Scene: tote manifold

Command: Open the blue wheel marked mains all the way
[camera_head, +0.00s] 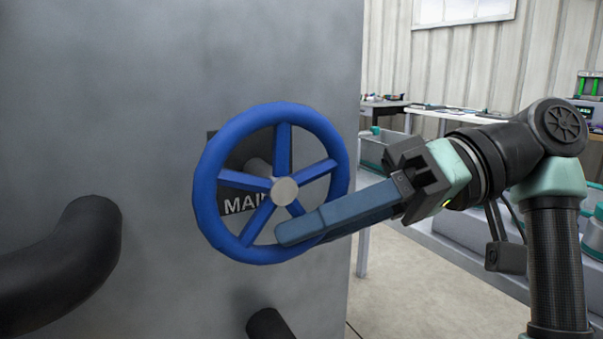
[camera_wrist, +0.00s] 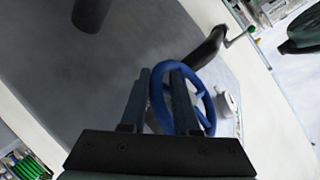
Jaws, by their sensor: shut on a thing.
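The blue wheel (camera_head: 216,157) has several spokes and a grey hub, and stands out from a grey panel on a short shaft. A dark plate (camera_head: 235,206) behind it shows white letters starting "MAI"; the rest is hidden by the wheel. My gripper (camera_head: 285,234) reaches in from the right, its long blue-grey fingers at the lower right part of the rim. In the wrist view the wheel (camera_wrist: 207,112) rim passes between the two fingers (camera_wrist: 162,85). The gripper is shut on the rim. The fingers cover part of the lower rim in the head view.
A thick dark pipe (camera_head: 75,250) bends out of the grey panel (camera_head: 130,100) at left. A shorter dark pipe end (camera_head: 270,324) sits below the wheel. Benches with totes (camera_head: 377,148) stand behind at right. Floor right of the panel is partly clear.

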